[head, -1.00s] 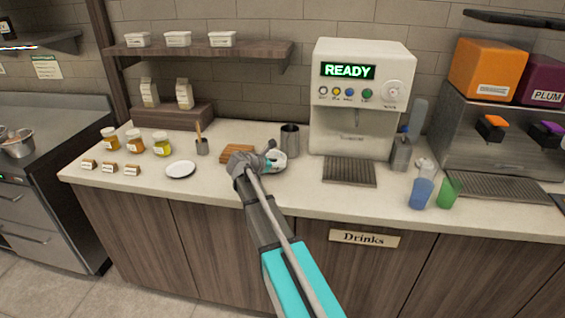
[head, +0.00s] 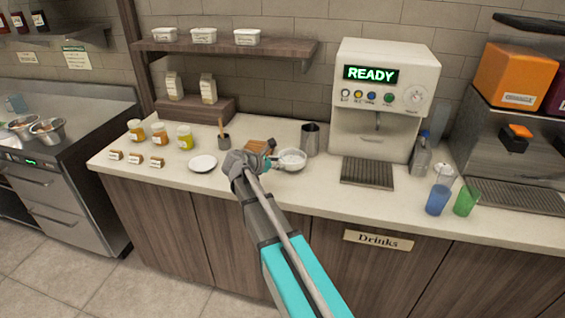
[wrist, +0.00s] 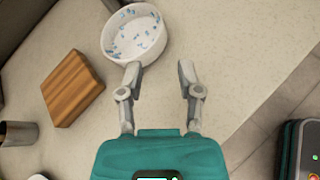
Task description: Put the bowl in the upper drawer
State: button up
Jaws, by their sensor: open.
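A white bowl (head: 292,160) stands on the counter beside the wooden board. In the wrist view the bowl (wrist: 117,55) shows blue marks inside and lies just beyond my left fingertip. My gripper (wrist: 159,72) is open and empty, with bare counter between its fingers. In the head view my gripper (head: 267,158) is just left of the bowl; its wrist hides part of the counter. A steel unit at the left has an upper drawer (head: 45,182) and a lower drawer (head: 65,222); both look shut. Two metal bowls (head: 47,131) sit on top of that unit.
A wooden board (wrist: 72,88) and a metal cup (head: 310,139) are close to the bowl. A white plate (head: 203,163) and several jars (head: 160,134) stand left of my gripper. The coffee machine (head: 385,95) stands at the right. The floor before the counter is clear.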

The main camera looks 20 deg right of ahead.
dwell(0.4)
jog(key=shift+s+f+m, duration=0.3)
jog(key=shift+s, duration=0.1)
jog(key=s+f+m+g+y, duration=0.1)
jog(key=s+f+m, duration=0.1)
jog(key=s+m, duration=0.1)
jog(key=s+a+f+m+g+y, duration=0.1)
jog(key=s+f+m+y, duration=0.1)
jog(key=s, duration=0.2)
jog(key=s+a+f+m+y, duration=0.1)
jog(key=s+f+m+y, duration=0.1)
jog(key=s+m, duration=0.1)
jog(key=shift+s+a+f+m+g, duration=0.15)
jog(key=shift+s+f+m+g, duration=0.2)
jog(key=shift+s, duration=0.25)
jog(key=s+a+f+m+g+y, duration=0.1)
jog(key=s+a+m+y, duration=0.2)
jog(key=s+a+m, duration=0.1)
jog(key=s+a+f+m+g+y, duration=0.1)
jog(key=s+a+m+y, duration=0.3)
jog(key=s, duration=0.5)
jog(key=shift+f+m, duration=0.75)
jog(key=shift+m, duration=0.2)
jog(key=shift+o, duration=1.1)
